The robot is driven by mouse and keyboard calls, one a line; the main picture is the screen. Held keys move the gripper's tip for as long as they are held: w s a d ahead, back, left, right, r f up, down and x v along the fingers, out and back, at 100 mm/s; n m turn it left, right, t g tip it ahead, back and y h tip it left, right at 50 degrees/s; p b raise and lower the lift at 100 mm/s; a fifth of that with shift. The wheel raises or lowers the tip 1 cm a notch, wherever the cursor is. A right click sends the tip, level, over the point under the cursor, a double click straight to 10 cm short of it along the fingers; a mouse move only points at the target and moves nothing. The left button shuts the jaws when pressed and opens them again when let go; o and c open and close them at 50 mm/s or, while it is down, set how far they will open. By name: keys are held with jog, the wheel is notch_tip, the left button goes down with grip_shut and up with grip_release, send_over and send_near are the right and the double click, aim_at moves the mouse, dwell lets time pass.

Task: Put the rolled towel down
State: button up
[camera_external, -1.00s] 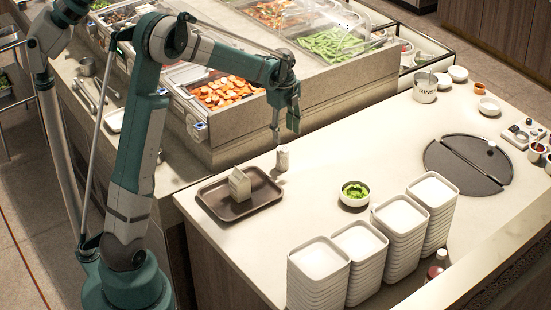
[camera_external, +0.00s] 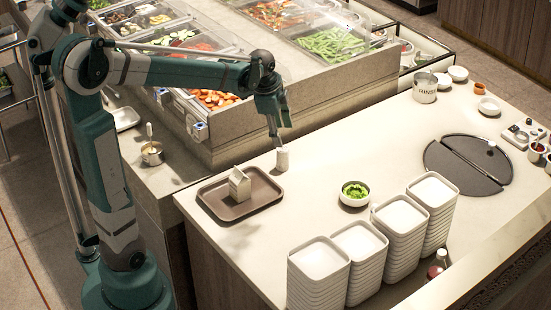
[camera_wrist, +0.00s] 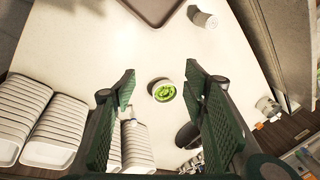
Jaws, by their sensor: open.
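The rolled towel (camera_external: 282,158) is a small white cylinder standing on the pale counter, just right of the brown tray. It also shows at the top of the wrist view (camera_wrist: 203,18), apart from my fingers. My gripper (camera_external: 276,132) hangs over the counter by the towel in the external view; the exact gap between them there is hard to judge. In the wrist view my gripper (camera_wrist: 160,80) has its two green fingers wide apart, with nothing held between them.
The brown tray (camera_external: 212,205) holds a small carton (camera_external: 239,183). A bowl of greens (camera_external: 354,193) stands to the right, with stacked white dishes (camera_external: 361,244) in front. The food bar (camera_external: 235,130) rises behind. Counter between towel and bowl is clear.

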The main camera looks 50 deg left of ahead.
jog(key=s+d+n+t, duration=0.2)
jog(key=s+d+n, duration=0.3)
jog(key=s, duration=0.6)
jog(key=s+d+n+t, duration=0.2)
jog(key=s+d+n, duration=0.2)
jog(key=s+d, duration=0.4)
jog(key=s, duration=0.4)
jog(key=shift+s+d+r+n+h, duration=0.2)
jog(key=shift+r+n+h, duration=0.1)
jog(key=shift+n, duration=0.1)
